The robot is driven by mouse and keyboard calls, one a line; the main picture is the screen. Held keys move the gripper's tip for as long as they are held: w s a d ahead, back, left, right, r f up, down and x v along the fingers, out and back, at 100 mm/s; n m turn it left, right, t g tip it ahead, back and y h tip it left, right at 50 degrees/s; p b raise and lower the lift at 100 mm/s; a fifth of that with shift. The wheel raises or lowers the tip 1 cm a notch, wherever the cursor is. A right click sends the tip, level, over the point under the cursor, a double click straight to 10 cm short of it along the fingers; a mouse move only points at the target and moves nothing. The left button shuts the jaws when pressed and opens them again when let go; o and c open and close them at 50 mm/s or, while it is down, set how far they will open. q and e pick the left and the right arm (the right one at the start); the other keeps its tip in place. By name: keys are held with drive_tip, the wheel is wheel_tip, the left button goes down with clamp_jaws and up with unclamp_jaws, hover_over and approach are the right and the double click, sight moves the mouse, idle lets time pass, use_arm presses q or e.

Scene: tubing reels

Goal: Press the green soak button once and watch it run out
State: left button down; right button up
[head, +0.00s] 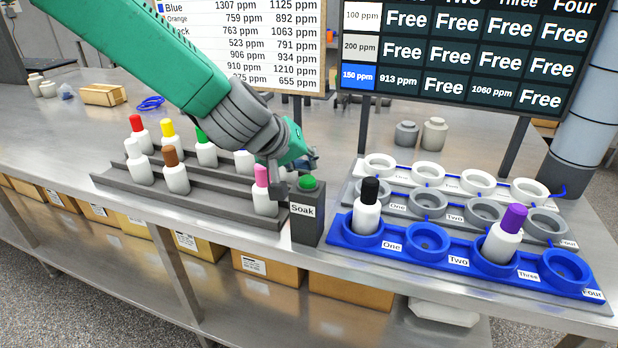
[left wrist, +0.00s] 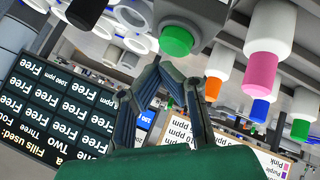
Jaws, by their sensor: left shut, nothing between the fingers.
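The green soak button (head: 307,182) sits on top of a dark grey box labelled Soak (head: 306,225), at the right end of the bottle rack. My left gripper (head: 303,162) is shut and empty, close behind the button in the head view. In the left wrist view, the green button (left wrist: 176,41) shows just beyond the fingertips (left wrist: 178,76), with a small gap in the picture. I cannot tell whether the button is pressed down. My right gripper is not in view.
A stepped grey rack (head: 215,208) holds several colour-capped bottles; the pink-capped bottle (head: 263,195) stands nearest the box. A blue tray (head: 410,262) holds a black-capped bottle in One and a purple-capped one in Three. A dark board (head: 450,60) stands behind.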

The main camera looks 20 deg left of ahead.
sight(308, 181)
use_arm(q)
drive_tip(key=shift+a, duration=0.3)
drive_tip(key=shift+d+f, duration=0.15)
drive_tip(key=shift+d, duration=0.4)
drive_tip(key=shift+d+f, duration=0.15)
drive_tip(key=shift+d, duration=0.35)
drive_tip(key=shift+a+f, duration=0.15)
drive_tip(key=shift+a, duration=0.45)
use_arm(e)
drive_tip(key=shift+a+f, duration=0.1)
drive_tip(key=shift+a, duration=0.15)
use_arm(q)
drive_tip(key=shift+d+f, duration=0.1)
drive_tip(key=shift+d, duration=0.05)
drive_tip(key=shift+d+f+b, duration=0.1)
drive_tip(key=shift+d+b, duration=0.2)
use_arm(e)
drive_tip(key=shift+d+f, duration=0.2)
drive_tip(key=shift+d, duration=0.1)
use_arm(q)
drive_tip(key=shift+s+a+f, duration=0.1)
drive_tip(key=shift+a+f, duration=0.15)
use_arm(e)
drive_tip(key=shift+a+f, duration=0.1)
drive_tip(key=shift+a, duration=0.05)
use_arm(q)
drive_tip(key=shift+s+f, duration=0.1)
drive_tip(key=shift+f, duration=0.25)
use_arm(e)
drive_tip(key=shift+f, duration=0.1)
